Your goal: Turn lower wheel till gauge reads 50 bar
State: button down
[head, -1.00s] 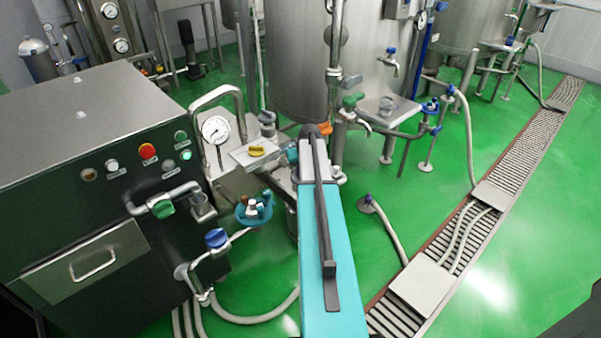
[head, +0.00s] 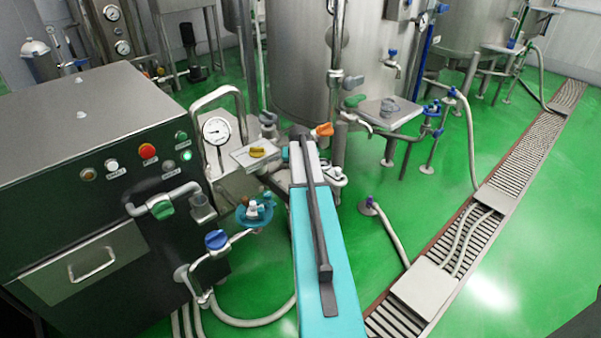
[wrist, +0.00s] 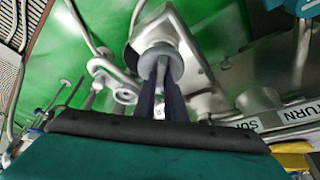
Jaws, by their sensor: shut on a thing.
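In the wrist view, the two dark fingers of my gripper (wrist: 161,76) reach up to a grey round wheel (wrist: 158,50) on a metal fitting and are shut on it. Its rim shows around the fingertips, and its centre is partly covered. In the head view, a white round pressure gauge (head: 216,130) stands upright beside the dark machine. Its needle shows as a thin dark line, but the numbers are too small to read. My gripper and the held wheel cannot be made out in the head view, where my teal arm and the pipework crowd the area.
A dark machine cabinet (head: 100,150) with buttons fills the left. A blue round dish (head: 240,218) with small coloured pieces stands low beside it. A blue-handled valve (head: 216,240) is close below. A steel tank (head: 290,60) stands behind my arm.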

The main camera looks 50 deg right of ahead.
jog(key=c, duration=1.8)
grip_release()
jog(key=shift+b+v, duration=1)
jog(key=shift+v, duration=5.95)
